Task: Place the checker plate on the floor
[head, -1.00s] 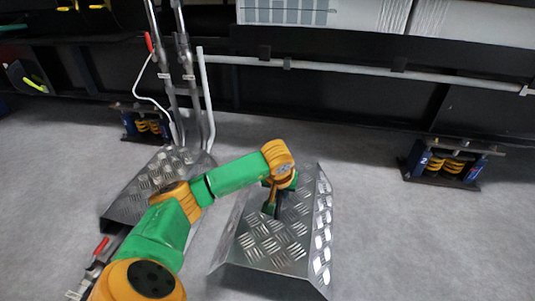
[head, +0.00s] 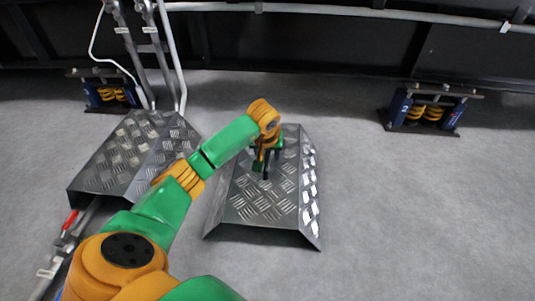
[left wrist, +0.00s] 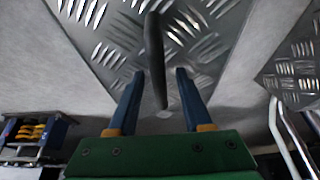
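The checker plate (head: 262,200), a bent metal tread cover with sloping sides, appears to rest on the floor (head: 390,230) in the middle of the head view. My left gripper (head: 265,168) is above its far half. In the left wrist view, the plate (left wrist: 112,35) fills the top, and a dark upright handle (left wrist: 155,60) stands on it. The two blue fingers of the left gripper (left wrist: 158,98) are apart on either side of the handle, with a gap to each. My right gripper is not in view.
A second checker-plate cover (head: 135,150) lies to the left over pipes, with valve pipes (head: 145,40) behind it. Spring mounts (head: 425,110) stand at the back right and back left. A pale pipe (head: 350,12) runs along the dark frame. The floor on the right is clear.

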